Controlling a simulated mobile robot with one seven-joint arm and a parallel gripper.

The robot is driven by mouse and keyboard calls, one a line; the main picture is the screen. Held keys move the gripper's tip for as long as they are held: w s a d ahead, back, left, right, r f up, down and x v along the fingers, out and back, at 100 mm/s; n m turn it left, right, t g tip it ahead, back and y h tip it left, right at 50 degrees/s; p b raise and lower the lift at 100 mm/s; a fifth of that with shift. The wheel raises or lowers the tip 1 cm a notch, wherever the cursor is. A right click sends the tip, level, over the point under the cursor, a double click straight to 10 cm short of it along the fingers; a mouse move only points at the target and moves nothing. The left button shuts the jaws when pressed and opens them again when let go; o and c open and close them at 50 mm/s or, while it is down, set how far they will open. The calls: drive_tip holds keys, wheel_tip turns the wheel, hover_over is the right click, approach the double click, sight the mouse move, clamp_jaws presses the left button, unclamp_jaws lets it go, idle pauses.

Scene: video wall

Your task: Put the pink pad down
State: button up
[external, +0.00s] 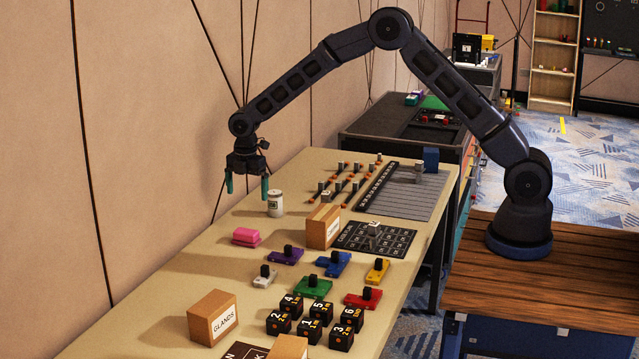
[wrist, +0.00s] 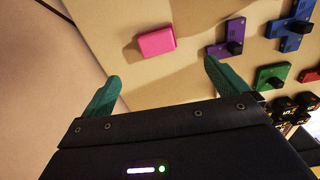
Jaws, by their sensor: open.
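The pink pad (external: 246,236) lies flat on the tan table, toward its wall side, left of the cardboard box. It also shows in the wrist view (wrist: 157,41), beyond and between my two fingertips. My gripper (external: 247,188) hangs pointing down above the table, well above the pad and apart from it. Its green fingers are spread wide with nothing between them; they also show in the wrist view (wrist: 160,74).
A white jar (external: 275,205) stands close to my gripper's right finger. A cardboard box (external: 323,227) is right of the pad. A purple piece (external: 286,256) and several other coloured knobbed pieces lie nearer the camera. Bare table (external: 185,262) surrounds the pad's left and front.

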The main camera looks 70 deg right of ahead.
drive_tip(key=s+d+r+m+t, duration=0.3)
drive_tip(key=s+r+m, duration=0.5)
drive_tip(key=s+r, duration=1.85)
drive_tip(key=s+d+r+m, duration=0.1)
drive_tip(key=s+m, duration=0.2)
drive_tip(key=s, duration=0.7)
drive_tip(key=s+d+r+m+t, duration=0.1)
drive_tip(key=s+m, duration=0.2)
drive_tip(key=s, duration=0.7)
drive_tip(key=s+d+r+m, duration=0.1)
drive_tip(key=s+d+m, duration=0.1)
drive_tip(key=s, duration=0.8)
drive_tip(key=shift+s+r+m, duration=0.15)
drive_tip(key=shift+s+m, duration=0.15)
drive_tip(key=shift+m, duration=0.4)
